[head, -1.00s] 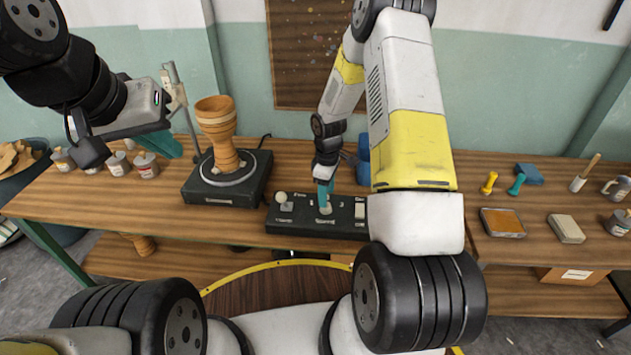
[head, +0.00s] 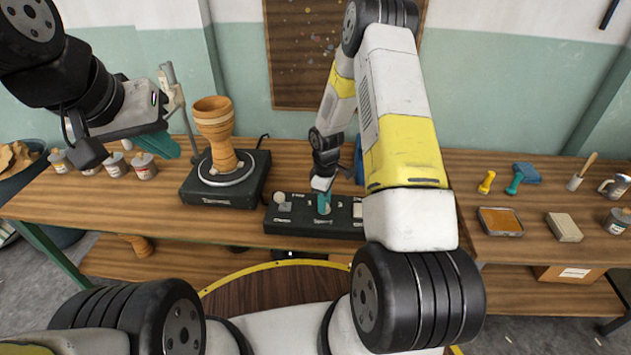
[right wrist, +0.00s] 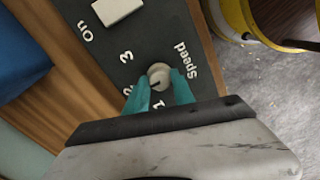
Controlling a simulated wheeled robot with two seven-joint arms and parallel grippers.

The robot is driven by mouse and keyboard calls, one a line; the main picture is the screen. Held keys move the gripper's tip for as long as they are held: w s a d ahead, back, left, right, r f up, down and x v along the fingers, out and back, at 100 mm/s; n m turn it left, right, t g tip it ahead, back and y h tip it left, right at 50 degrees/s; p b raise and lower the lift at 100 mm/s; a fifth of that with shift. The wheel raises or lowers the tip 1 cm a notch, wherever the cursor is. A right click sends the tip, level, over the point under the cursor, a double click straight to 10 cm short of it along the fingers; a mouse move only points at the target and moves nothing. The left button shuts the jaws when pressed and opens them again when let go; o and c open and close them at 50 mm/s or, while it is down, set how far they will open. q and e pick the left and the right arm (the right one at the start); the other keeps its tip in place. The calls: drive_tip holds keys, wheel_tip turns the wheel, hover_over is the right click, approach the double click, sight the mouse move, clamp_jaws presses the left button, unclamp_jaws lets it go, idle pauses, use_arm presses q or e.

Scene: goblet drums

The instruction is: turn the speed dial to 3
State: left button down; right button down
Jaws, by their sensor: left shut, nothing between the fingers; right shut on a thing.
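The speed dial (right wrist: 159,76) is a small pale round knob on the dark control box (head: 285,222), with "Speed" and the numbers 1, 2 and 3 printed around it. My right gripper (right wrist: 160,88) is shut on the dial, one teal finger on each side. A short dark mark on the dial points toward the 1 and 2 side, away from 3; the exact setting is hard to read. In the head view my right gripper (head: 323,202) covers the dial. My left gripper (head: 168,146) is shut and empty, above the table's left side.
A turntable (head: 226,187) bearing a wooden goblet drum (head: 218,135) stands left of the control box. A white switch (right wrist: 117,9) marked "on" and a round knob (head: 279,198) are also on the box. Small tools and cans lie further right.

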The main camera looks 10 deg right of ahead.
drive_tip(key=shift+m, duration=0.3)
drive_tip(key=m, duration=1.1)
drive_tip(key=shift+m, duration=0.3)
idle(0.3)
drive_tip(key=c, duration=1.1)
unclamp_jaws()
drive_tip(key=shift+o, duration=0.2)
drive_tip(key=shift+r, duration=0.15)
wheel_tip(320, 180, up, 8)
drive_tip(key=shift+f, duration=0.2)
